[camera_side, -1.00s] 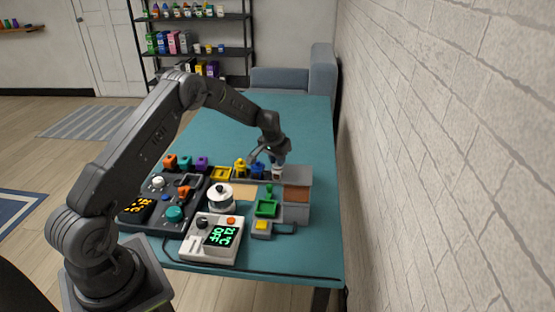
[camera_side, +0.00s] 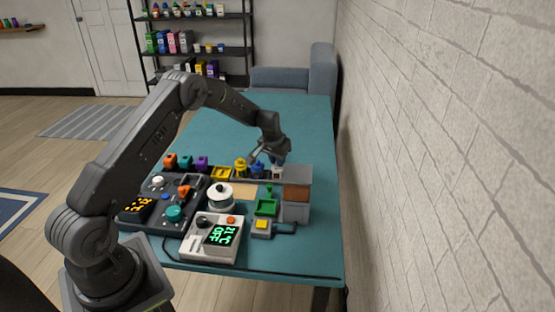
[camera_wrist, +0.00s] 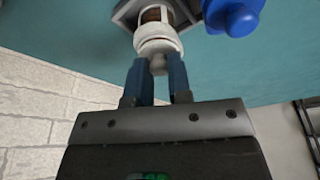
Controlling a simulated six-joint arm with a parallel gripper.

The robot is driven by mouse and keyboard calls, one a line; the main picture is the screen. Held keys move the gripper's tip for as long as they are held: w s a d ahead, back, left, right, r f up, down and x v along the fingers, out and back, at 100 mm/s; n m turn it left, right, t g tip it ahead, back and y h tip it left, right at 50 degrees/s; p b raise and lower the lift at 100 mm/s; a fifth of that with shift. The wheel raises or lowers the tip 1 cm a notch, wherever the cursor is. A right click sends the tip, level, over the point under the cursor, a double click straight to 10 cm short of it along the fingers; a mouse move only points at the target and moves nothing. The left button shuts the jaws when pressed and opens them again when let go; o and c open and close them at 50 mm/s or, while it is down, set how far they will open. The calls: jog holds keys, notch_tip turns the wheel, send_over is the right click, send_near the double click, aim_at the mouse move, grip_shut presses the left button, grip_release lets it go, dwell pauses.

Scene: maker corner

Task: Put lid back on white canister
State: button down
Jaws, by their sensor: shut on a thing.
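My gripper (camera_side: 279,159) is over the far right of the desk set. In the wrist view its two blue fingers (camera_wrist: 158,75) are shut on the pale knob of a white lid (camera_wrist: 157,44). The white canister (camera_wrist: 139,17), with brown showing inside, is directly beyond the lid and in line with it. The lid looks touching or very close to the canister; I cannot tell whether it is fully seated. In the side view the canister (camera_side: 278,174) is small and partly hidden under the fingers.
A blue canister (camera_side: 257,170) stands close left of the white one, also in the wrist view (camera_wrist: 234,16), with a yellow one (camera_side: 240,168) beyond. A grey block (camera_side: 300,174) is close on the right. The teal table (camera_side: 310,130) is clear behind.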

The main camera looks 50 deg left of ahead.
jog(key=c, duration=1)
grip_release()
jog(key=shift+o, duration=0.5)
jog(key=o, duration=0.4)
jog(key=shift+r, duration=3.5)
jog(key=shift+c, duration=0.3)
